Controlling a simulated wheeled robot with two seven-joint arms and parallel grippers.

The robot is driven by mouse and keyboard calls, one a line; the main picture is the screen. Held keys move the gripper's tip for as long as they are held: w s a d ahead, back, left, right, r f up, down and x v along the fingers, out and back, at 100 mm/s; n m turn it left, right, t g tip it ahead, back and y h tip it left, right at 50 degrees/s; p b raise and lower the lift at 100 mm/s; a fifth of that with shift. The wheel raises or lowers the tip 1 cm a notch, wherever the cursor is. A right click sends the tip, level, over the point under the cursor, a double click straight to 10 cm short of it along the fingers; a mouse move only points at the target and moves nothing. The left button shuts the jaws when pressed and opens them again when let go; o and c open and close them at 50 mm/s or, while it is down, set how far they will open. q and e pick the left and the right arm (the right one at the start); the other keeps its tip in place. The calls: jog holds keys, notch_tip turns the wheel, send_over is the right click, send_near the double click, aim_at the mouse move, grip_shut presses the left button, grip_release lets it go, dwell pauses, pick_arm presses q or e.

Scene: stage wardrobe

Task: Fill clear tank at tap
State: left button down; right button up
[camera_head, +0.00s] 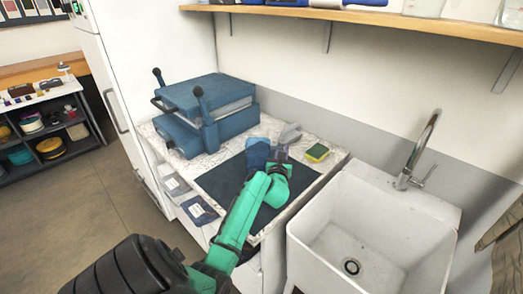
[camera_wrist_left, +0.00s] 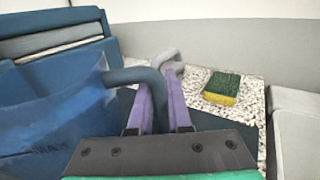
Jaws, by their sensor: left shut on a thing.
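A blue, see-through tank (camera_head: 257,153) with a dark blue handle stands over the dark mat on the counter. I cannot tell whether the tank's base touches the mat. The tap (camera_head: 418,148) rises behind the white sink (camera_head: 450,213) on the right. My right gripper is not in view.
A yellow-green sponge (camera_head: 317,152) lies right of the tank. A grey, curved object (camera_head: 290,133) is behind the gripper. A blue press (camera_head: 207,100) stands at the counter's back left. A shelf (camera_head: 380,17) hangs above. The basin, with its drain (camera_head: 351,266), looks empty.

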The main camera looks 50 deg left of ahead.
pick_arm(q)
jog(key=shift+r, duration=0.15)
notch_tip(320, 180, up, 20)
jog(key=p, duration=0.6)
dwell(0.5)
dwell(0.6)
